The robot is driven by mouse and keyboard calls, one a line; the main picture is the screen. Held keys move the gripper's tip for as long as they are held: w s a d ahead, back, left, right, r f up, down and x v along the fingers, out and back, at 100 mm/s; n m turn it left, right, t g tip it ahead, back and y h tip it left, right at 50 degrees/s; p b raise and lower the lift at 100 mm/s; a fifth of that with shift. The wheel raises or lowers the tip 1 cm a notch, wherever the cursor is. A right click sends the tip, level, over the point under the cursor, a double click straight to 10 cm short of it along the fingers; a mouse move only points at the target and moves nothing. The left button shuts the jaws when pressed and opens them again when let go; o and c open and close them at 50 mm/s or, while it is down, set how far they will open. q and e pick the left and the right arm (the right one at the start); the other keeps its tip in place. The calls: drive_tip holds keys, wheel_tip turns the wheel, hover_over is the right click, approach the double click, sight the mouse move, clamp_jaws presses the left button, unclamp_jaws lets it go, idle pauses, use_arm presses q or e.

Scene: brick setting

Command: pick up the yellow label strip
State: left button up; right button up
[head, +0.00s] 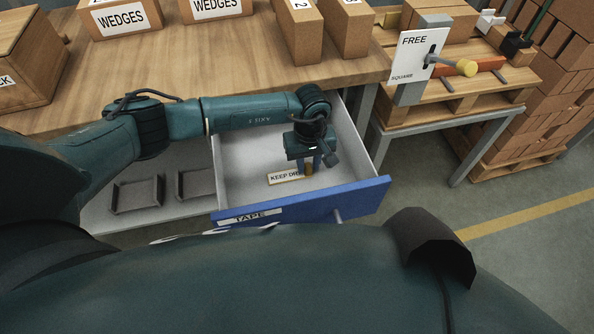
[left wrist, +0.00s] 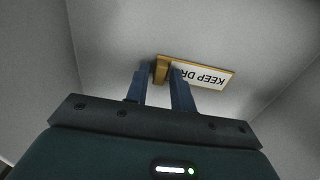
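The yellow label strip (head: 285,177) lies on the floor of the open drawer, a white face reading "KEEP DR…" with a yellow edge and a raised yellow end. It also shows in the left wrist view (left wrist: 205,75), upside down. My left gripper (head: 311,164) points down into the drawer at the strip's right end. In the left wrist view its two blue fingers (left wrist: 161,80) stand apart, with the yellow end between their tips. Whether they touch it I cannot tell. One finger hides part of the lettering. My right gripper is not in view.
The drawer (head: 370,192) has a blue front labelled TAPE and white walls close around my gripper. Two small grey trays (head: 137,194) are left of it. Boxes marked WEDGES (head: 119,18) stand on the bench above. A FREE sign (head: 415,45) stands at right.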

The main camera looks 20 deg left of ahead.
use_arm(q)
clamp_jaws()
